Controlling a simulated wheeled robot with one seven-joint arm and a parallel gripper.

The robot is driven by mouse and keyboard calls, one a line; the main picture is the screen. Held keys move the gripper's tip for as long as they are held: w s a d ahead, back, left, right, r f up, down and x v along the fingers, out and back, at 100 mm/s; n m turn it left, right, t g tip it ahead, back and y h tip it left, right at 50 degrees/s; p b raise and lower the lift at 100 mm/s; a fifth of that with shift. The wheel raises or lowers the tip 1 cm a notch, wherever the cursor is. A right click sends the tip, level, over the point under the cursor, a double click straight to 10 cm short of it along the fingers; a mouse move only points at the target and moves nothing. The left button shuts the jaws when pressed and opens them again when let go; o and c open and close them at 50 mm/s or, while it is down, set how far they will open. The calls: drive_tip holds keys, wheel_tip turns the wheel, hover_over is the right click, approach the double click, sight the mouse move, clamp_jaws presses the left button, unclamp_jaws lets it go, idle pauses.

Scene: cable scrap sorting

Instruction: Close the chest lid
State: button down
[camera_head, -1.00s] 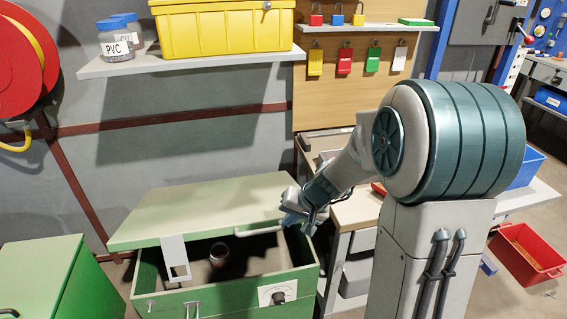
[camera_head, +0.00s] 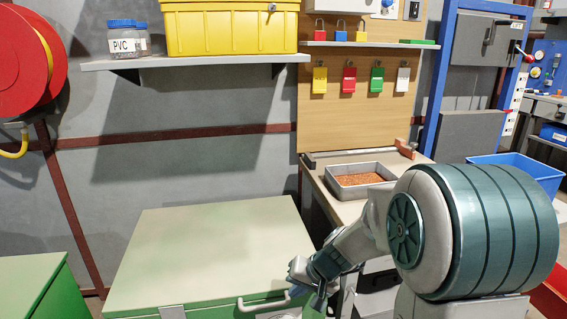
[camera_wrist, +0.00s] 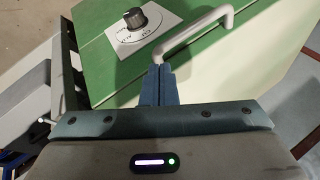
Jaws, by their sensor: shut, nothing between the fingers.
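The chest has a pale green lid (camera_head: 205,250) that lies down over the green body in the head view. No opening into the chest shows, but its front is mostly cut off by the frame's lower edge, so I cannot tell if it is fully seated. The lid's pale handle (camera_head: 262,301) is at the front edge and also shows in the wrist view (camera_wrist: 195,32). My gripper (camera_head: 302,276) is at the handle's right end. In the wrist view its blue fingers (camera_wrist: 158,70) are together, empty, close to one handle end; contact is unclear. A dial (camera_wrist: 135,18) is on the green front.
A workbench with a tray of copper-coloured granules (camera_head: 362,178) stands right of the chest. A shelf (camera_head: 190,60) with a yellow case (camera_head: 232,28) hangs above. A green cabinet (camera_head: 40,285) stands left.

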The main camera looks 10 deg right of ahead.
drive_tip(key=shift+s+f+b, duration=0.2)
drive_tip(key=shift+f+b, duration=0.5)
drive_tip(key=shift+f, duration=0.25)
drive_tip(key=shift+s+f+b, duration=0.2)
drive_tip(key=shift+f+b, duration=0.5)
drive_tip(key=shift+f, duration=0.25)
drive_tip(key=shift+s, duration=0.1)
drive_tip(key=s+d+f+p+v, duration=0.1)
drive_tip(key=p+v, duration=0.4)
drive_tip(key=v, duration=0.8)
drive_tip(key=shift+s+d, duration=0.2)
drive_tip(key=shift+s, duration=0.45)
drive_tip(key=s+r+n+h+p, duration=0.1)
drive_tip(key=s+r+p, duration=0.2)
drive_tip(key=r+p, duration=0.6)
drive_tip(key=s+a+r+h+p, duration=0.1)
drive_tip(key=s+r+p, duration=0.3)
drive_tip(key=r+p, duration=0.6)
drive_tip(key=s+a+r+n+g+h+p, duration=0.1)
drive_tip(key=s+r+p, duration=0.3)
drive_tip(key=r+p, duration=0.5)
wheel_tip(320, 180, up, 5)
drive_tip(key=shift+a+f+n+h+p, duration=0.2)
drive_tip(key=shift+a+n+h+p, duration=0.15)
drive_tip(key=shift+h, duration=0.45)
